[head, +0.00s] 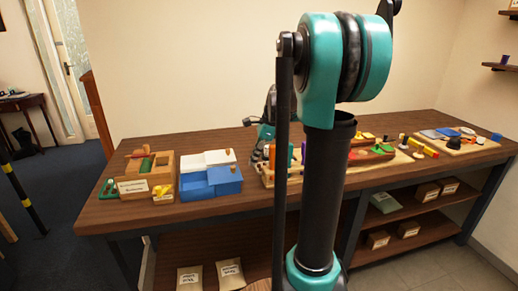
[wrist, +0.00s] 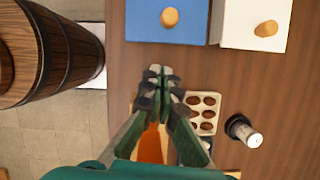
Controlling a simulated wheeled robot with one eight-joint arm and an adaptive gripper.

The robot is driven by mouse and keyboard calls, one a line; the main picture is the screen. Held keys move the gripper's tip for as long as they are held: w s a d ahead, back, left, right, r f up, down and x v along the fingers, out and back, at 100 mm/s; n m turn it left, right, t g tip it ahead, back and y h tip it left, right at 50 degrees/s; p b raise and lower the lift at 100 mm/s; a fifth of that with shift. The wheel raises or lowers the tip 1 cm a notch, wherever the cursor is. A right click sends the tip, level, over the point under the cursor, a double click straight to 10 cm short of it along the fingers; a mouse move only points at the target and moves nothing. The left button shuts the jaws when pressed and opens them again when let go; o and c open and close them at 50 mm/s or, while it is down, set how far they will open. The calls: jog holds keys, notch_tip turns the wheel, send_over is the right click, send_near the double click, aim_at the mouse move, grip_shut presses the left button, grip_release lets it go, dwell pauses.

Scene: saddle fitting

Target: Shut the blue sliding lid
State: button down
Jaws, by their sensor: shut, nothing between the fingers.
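A white lid (wrist: 252,20) with its own knob lies beside the blue one. A tray of brown pieces (wrist: 203,112) and a small dark-and-white jar (wrist: 244,131) stand near my gripper. A wooden block set (head: 148,170) is left of the box. Bare bench lies between box and tray.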

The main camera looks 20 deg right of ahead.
aim_at(213, 176)
jog(key=shift+w+a+f, duration=0.1)
jog(key=shift+a+f, duration=0.1)
jog(key=shift+a, duration=0.55)
jog(key=shift+w+a+f, duration=0.15)
jog(key=shift+a+f, duration=0.05)
jog(key=shift+a, duration=0.5)
jog(key=shift+w+a+f, duration=0.1)
jog(key=shift+a+f, duration=0.1)
jog(key=shift+a, duration=0.55)
jog(key=shift+a, duration=0.15)
jog(key=a, duration=1)
jog(key=shift+a, duration=0.4)
